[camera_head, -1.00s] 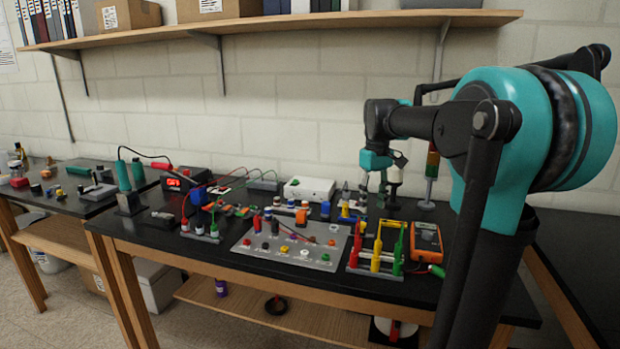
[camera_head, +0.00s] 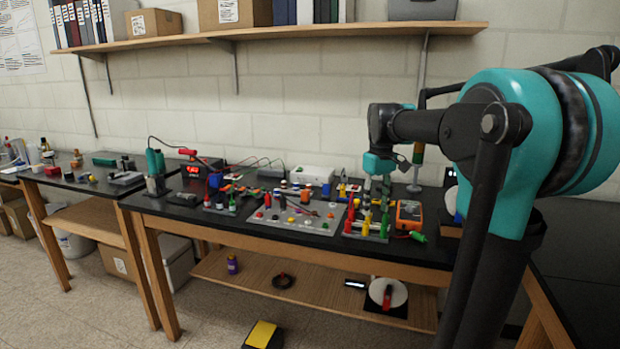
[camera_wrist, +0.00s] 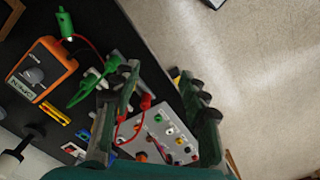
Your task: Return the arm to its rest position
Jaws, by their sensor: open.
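My arm stands at the right in the head view, its upper link reaching left to the wrist. My gripper (camera_head: 377,187) hangs below the wrist and looks down in front of the wall, overlapping the right part of the bench in the picture. In the wrist view my gripper (camera_wrist: 158,78) shows two dark green fingers spread apart, with nothing held between them. The bench edge and the floor show beyond the gap.
The black bench (camera_head: 335,243) carries a grey panel (camera_head: 285,222) with coloured knobs, a rack of coloured clips and an orange meter (camera_head: 408,213). A wooden shelf (camera_head: 300,32) runs along the wall. A yellow-topped object (camera_head: 263,334) lies on the floor. Open floor lies in front.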

